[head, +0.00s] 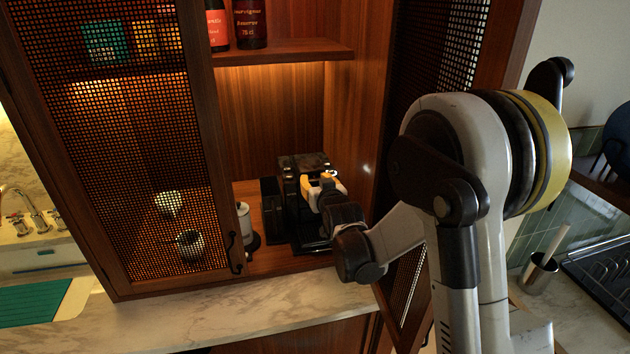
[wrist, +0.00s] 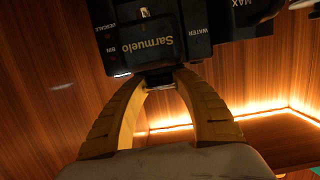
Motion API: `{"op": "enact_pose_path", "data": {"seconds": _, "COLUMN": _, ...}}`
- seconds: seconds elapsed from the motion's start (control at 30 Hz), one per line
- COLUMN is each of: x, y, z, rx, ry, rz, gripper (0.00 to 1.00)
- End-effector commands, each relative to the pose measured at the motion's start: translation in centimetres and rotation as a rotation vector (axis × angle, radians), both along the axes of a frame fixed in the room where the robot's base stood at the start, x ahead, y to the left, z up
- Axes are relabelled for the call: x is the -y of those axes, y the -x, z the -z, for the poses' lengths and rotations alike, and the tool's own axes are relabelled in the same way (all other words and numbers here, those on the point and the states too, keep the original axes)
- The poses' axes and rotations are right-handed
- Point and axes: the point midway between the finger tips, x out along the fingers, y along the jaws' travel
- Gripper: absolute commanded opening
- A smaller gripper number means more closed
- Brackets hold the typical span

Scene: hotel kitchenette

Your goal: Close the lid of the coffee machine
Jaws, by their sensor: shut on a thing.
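The black coffee machine (head: 290,205) stands inside the open cabinet bay. Its dark top part (head: 304,161) shows above my gripper; I cannot tell clearly how far the lid is open. My gripper (head: 312,188) is at the upper front of the machine. Its yellow fingers (wrist: 166,80) close in on a small dark part at the edge of the lettered panel. Which part this is, lid edge or handle, is hidden between the fingertips.
A mesh cabinet door (head: 140,140) stands left of the bay, and another mesh door (head: 440,45) is at the right, behind my arm. A white and black item (head: 245,222) stands left of the machine. A shelf with bottles (head: 250,22) is above. The marble counter (head: 240,318) in front is clear.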

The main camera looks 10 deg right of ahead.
Motion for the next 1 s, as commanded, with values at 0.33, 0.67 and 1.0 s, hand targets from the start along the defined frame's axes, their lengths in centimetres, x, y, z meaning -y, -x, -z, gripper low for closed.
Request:
{"op": "enact_pose_path", "data": {"seconds": 0.33, "x": 0.0, "y": 0.1, "z": 0.2, "rx": -0.006, "ry": 0.0, "rz": 0.0, "gripper": 0.61}}
{"op": "enact_pose_path", "data": {"seconds": 0.67, "x": 0.0, "y": 3.1, "z": -0.5, "rx": -0.004, "ry": 0.0, "rz": 0.0, "gripper": 0.61}}
{"op": "enact_pose_path", "data": {"seconds": 1.0, "x": 0.0, "y": 10.1, "z": -2.0, "rx": -0.006, "ry": 0.0, "rz": 0.0, "gripper": 0.61}}
